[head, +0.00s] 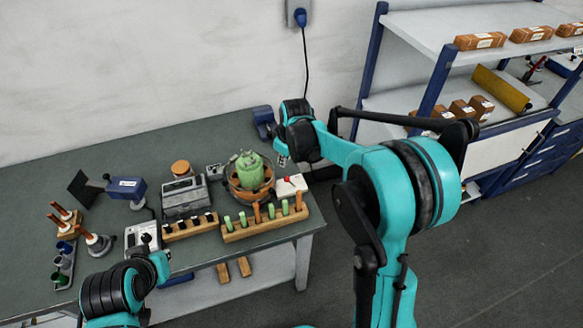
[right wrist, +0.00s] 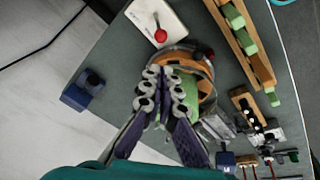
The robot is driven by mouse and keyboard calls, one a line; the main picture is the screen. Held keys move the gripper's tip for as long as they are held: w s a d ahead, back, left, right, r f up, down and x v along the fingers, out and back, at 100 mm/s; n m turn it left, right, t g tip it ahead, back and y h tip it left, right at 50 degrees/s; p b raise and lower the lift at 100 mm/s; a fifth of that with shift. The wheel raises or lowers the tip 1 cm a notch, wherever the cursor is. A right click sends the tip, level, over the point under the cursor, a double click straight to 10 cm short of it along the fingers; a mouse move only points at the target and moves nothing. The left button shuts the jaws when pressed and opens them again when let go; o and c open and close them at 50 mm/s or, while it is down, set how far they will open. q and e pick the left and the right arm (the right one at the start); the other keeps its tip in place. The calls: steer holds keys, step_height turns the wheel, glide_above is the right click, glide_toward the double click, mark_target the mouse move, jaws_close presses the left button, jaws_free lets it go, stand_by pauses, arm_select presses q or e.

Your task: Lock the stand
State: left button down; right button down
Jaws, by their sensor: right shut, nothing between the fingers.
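A grey device (head: 183,198) is left of the stand. A small blue block (head: 264,122) lies behind my right gripper. Shelves with boxes (head: 480,41) stand at right.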

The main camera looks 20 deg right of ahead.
steer(key=shift+w+d+f, duration=0.2)
steer(key=shift+w+f, duration=0.05)
steer(key=b, duration=0.2)
glide_toward(290, 182)
steer(key=w+a+f, duration=0.1)
steer(key=f, duration=0.1)
steer(key=w+a+f, duration=0.1)
steer(key=w, duration=0.1)
steer(key=w+a+f, duration=0.1)
steer(key=f, duration=0.1)
steer(key=shift+w+f, duration=0.35)
steer(key=shift+d, duration=0.1)
steer(key=shift+d+r+y, duration=0.15)
steer(key=shift+d+y, duration=0.05)
steer(key=shift+y, duration=0.2)
